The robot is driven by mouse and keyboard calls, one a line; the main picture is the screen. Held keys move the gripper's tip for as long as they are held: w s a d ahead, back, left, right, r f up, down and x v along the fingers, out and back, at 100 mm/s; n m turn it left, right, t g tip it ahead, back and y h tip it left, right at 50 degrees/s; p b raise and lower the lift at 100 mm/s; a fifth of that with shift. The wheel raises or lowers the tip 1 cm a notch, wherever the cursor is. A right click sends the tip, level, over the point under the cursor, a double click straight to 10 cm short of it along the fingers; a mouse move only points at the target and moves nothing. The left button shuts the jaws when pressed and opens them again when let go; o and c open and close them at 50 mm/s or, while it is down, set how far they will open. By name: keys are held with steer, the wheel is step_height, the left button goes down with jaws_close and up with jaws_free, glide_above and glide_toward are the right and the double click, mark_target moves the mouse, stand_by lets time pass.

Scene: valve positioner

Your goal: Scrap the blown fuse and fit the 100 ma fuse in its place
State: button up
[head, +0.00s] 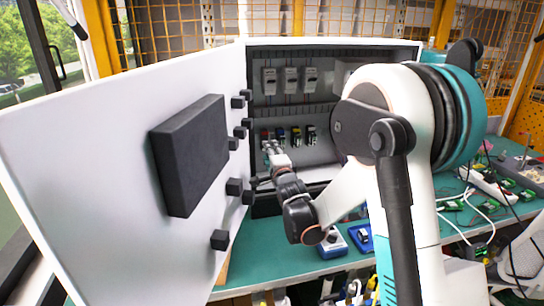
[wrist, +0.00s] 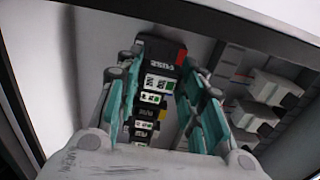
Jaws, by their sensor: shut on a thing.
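In the wrist view my gripper (wrist: 163,62) has its teal fingers on both sides of a black block marked FUSE (wrist: 168,52), with a red part at its right end. It is shut on this block, which looks like a fuse holder in the row. In the head view my gripper (head: 270,152) reaches into the open cabinet, at the leftmost, red-marked holder (head: 265,134). Blue (head: 281,133), yellow (head: 296,136) and black (head: 311,135) holders stand to its right. I cannot make out the blown fuse or the 100 mA fuse.
The white cabinet door (head: 90,180) stands open at the left, with black knobs. Switch modules (head: 290,80) sit above the holders. A blue-and-white box (head: 333,243) and a blue tray (head: 355,232) are on the green bench (head: 265,255). Circuit boards and cables lie at the right.

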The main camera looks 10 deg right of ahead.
steer(key=w, duration=0.4)
steer(key=shift+w, duration=0.3)
steer(key=shift+w, duration=0.6)
stand_by(2.9)
steer(key=o, duration=1.2)
steer(key=s+b, duration=0.1)
steer(key=s, duration=0.6)
stand_by(0.4)
